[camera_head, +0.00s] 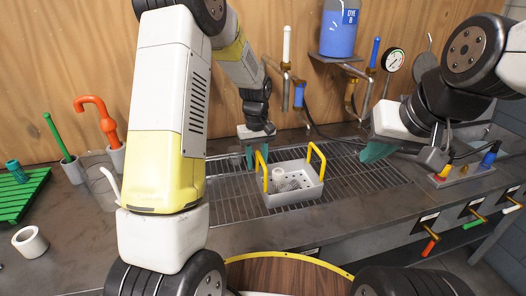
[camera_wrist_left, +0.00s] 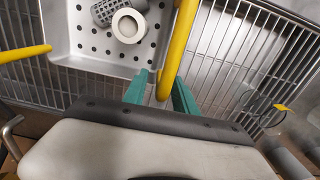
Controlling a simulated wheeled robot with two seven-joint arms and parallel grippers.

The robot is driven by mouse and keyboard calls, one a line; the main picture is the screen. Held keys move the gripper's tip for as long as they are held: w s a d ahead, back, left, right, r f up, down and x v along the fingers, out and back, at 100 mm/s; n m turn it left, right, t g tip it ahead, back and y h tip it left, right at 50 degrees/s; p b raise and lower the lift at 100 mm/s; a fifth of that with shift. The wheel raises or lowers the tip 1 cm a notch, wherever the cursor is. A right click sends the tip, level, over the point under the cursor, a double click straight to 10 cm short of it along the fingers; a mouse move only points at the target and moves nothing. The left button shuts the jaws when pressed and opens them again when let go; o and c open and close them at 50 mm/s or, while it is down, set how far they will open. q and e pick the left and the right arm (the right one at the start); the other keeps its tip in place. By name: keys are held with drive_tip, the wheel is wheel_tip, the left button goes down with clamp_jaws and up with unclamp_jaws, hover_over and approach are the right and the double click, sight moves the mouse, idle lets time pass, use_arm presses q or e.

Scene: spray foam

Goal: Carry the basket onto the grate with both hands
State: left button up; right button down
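The light grey basket (camera_head: 296,196) has a perforated floor and two yellow handles, and appears to rest on the metal grate (camera_head: 232,203). It holds a white ring-like part and a grey perforated part; it also shows in the left wrist view (camera_wrist_left: 88,62). My left gripper (camera_head: 257,156) is at the basket's left handle (camera_head: 262,172). In the left wrist view its teal fingers (camera_wrist_left: 160,88) are apart, with the yellow handle passing between them and a gap visible. My right gripper (camera_head: 376,152) is to the right of the right handle (camera_head: 317,158), clear of it; its finger opening is unclear.
Cups with a green stick and a red hooked tool (camera_head: 98,118) stand near the wall. A blue dye container (camera_head: 338,32), pipes and a gauge (camera_head: 394,60) are behind. Bare grate surrounds the basket.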

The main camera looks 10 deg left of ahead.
use_arm(q)
wheel_tip(320, 180, up, 11)
drive_tip(key=shift+w+r, duration=0.1)
drive_tip(key=shift+r, duration=0.65)
drive_tip(key=s+a+r+m+t+h, duration=0.1)
drive_tip(key=s+a+r+m+t, duration=0.15)
drive_tip(key=s+r, duration=0.85)
drive_tip(key=s+f+m+t+h, duration=0.1)
drive_tip(key=s+t, duration=0.3)
drive_tip(key=s, duration=0.9)
drive_tip(key=shift+s+a+f+m, duration=0.2)
drive_tip(key=shift+s+m, duration=0.2)
drive_tip(key=shift+m, duration=0.45)
